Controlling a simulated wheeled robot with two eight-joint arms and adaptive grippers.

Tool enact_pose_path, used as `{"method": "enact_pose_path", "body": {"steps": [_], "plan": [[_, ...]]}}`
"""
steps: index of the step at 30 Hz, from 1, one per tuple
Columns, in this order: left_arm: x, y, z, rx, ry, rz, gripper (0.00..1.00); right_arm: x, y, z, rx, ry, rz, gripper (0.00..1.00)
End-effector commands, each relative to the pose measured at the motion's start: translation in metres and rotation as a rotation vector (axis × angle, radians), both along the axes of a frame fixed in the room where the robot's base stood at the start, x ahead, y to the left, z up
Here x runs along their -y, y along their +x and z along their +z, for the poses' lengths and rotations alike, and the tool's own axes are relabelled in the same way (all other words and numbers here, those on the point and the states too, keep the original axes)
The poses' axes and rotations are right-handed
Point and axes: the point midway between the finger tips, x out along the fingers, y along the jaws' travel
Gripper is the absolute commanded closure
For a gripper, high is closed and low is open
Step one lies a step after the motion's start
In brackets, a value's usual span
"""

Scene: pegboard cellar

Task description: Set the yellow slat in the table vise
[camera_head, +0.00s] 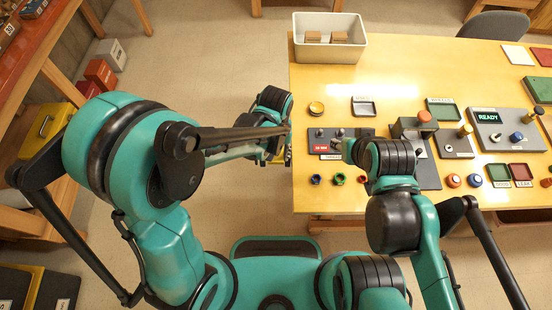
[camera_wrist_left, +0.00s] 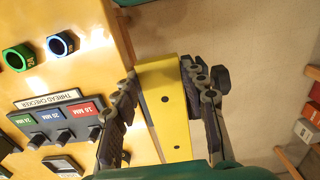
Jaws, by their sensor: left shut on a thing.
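The yellow slat (camera_wrist_left: 172,118) with small dark holes is between the fingers of my left gripper (camera_wrist_left: 160,78) in the left wrist view. The gripper is shut on it, beside the table edge and over the floor. In the head view my left gripper (camera_head: 277,150) is just left of the table, and only a bit of yellow (camera_head: 287,155) shows there. A grey block with an orange knob (camera_head: 425,116), possibly the table vise, stands on the table past my right arm, partly hidden. My right gripper (camera_head: 348,150) is over the table by the thread checker; its fingers are too hidden to judge.
The thread checker (camera_wrist_left: 60,122) lies near the table's left edge, with coloured rings (camera_head: 338,179) in front of it. A white bin (camera_head: 330,52) with brown blocks stands at the back left. Panels and trays fill the table's right side.

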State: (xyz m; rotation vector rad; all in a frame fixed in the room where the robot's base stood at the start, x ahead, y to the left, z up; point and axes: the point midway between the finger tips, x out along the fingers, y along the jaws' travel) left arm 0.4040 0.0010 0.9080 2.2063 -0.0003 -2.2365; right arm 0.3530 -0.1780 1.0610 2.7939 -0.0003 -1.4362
Motion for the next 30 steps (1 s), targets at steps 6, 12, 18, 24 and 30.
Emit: {"method": "enact_pose_path", "body": {"steps": [6,12,18,24,30], "plan": [[0.001,0.001,-0.034,0.000,0.000,0.000,0.89,0.000,0.000,-0.016,0.000,0.000,0.000,0.60],[0.000,0.000,-0.035,0.000,0.000,0.000,0.89,0.000,0.000,-0.015,0.000,0.000,0.000,0.60],[0.001,0.000,-0.040,0.000,0.000,0.000,0.89,0.000,0.000,-0.019,0.000,0.000,0.000,0.60],[0.001,0.000,-0.046,0.000,0.000,0.000,0.89,0.000,0.000,-0.025,0.000,0.000,0.000,0.60],[0.001,0.000,-0.046,0.000,0.000,0.000,0.37,0.000,0.000,-0.026,0.000,0.000,0.000,0.60]]}}
